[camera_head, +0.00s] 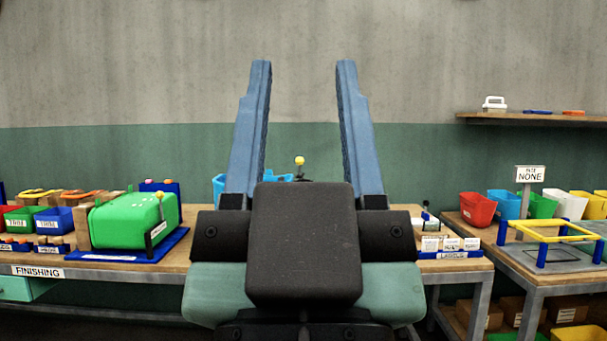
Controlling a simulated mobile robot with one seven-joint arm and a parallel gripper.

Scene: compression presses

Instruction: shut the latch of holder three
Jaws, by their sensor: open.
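My gripper (303,66) is open and empty, its two blue fingers spread wide against the wall. It stands between the camera and the middle of the bench. No holder marked three can be read, and I cannot make out its latch. A green press (122,220) sits on a blue base at the left, with a yellow-knobbed lever on its right side. A blue object (219,188) and a yellow-knobbed lever (300,161) show behind my gripper, which hides most of them. Small white-labelled blocks (450,243) stand right of my gripper; their labels are too small to read.
The wooden bench (180,262) carries a FINISHING label. Blue and red bins (54,221) stand at its left end. A second table (470,230) at the right holds coloured buckets (478,209), a yellow-and-blue frame (548,231) and a NONE sign (530,174). A shelf (540,119) hangs above.

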